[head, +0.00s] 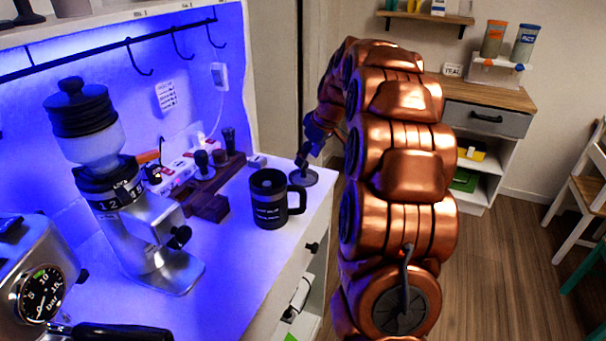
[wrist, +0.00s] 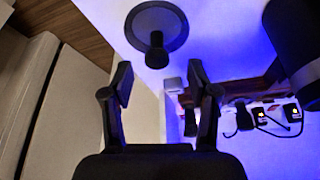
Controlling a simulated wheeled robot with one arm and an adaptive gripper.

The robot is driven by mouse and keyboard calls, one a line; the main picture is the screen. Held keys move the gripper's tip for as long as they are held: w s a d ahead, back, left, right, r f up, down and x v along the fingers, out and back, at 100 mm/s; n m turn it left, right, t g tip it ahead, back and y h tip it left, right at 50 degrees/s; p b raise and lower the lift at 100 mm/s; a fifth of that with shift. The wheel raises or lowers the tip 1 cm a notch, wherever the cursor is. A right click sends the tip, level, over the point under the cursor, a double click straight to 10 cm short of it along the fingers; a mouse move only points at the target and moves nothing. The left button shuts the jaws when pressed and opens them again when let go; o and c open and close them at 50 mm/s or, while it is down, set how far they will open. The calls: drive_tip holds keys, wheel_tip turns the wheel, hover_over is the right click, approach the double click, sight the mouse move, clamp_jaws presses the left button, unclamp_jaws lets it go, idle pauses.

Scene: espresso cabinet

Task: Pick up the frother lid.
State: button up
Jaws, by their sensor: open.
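The frother lid (wrist: 172,18) is a dark grey disc with a black knob, near the top of the wrist view. In the head view the lid (head: 304,178) lies on the white counter near its right end. My gripper (wrist: 158,78) is open and empty. Its two fingers are spread apart, and the knob lies beyond the tips, roughly in line with the gap. In the head view my gripper (head: 305,152) is small and dark, just above the lid. Whether a finger touches the lid cannot be told.
A black mug (head: 270,205) stands on the counter left of the lid. Behind it is a wooden stand (head: 207,200) with dark tools. A coffee grinder (head: 140,230) stands further left. The counter's edge is close to the lid on the right.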

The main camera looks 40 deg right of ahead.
sight(304, 171)
drive_tip(key=shift+w+p+x, duration=0.25)
drive_tip(key=shift+p+x, duration=0.6)
drive_tip(key=shift+x, duration=1.55)
drive_tip(key=shift+d+r, duration=0.1)
drive_tip(key=shift+c, duration=0.3)
clamp_jaws()
